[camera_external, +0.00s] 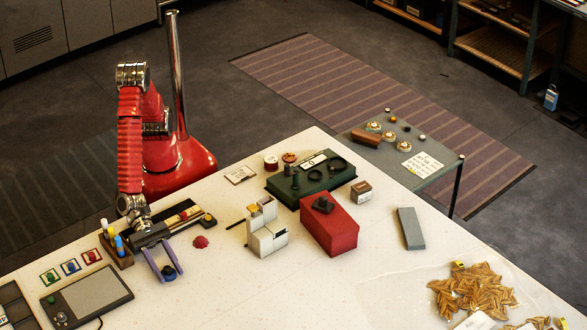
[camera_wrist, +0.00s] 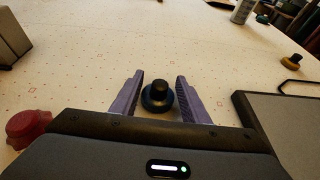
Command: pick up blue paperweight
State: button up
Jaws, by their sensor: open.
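The blue paperweight (camera_wrist: 157,98) is a small dark blue round base with a black knob on top. In the wrist view it stands upright on the table between the two purple fingers of my gripper (camera_wrist: 157,92), with a gap on each side. The gripper is open and holds nothing. In the external view the paperweight (camera_external: 169,272) sits at the left of the table, between the fingertips of my gripper (camera_external: 164,268).
A dark-framed tablet (camera_external: 88,298) lies left of my gripper. A wooden holder (camera_external: 118,250) with bottles stands close behind it. A white block stand (camera_external: 267,238) and red box (camera_external: 329,230) are farther right. The front table (camera_external: 240,300) is clear.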

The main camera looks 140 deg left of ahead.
aim_at(167, 268)
jog(key=c, duration=0.8)
jog(key=shift+f, duration=0.1)
grip_shut()
jog(key=shift+s, duration=0.1)
notch_tip(167, 268, up, 10)
jog(key=shift+r, duration=0.15)
dwell(0.6)
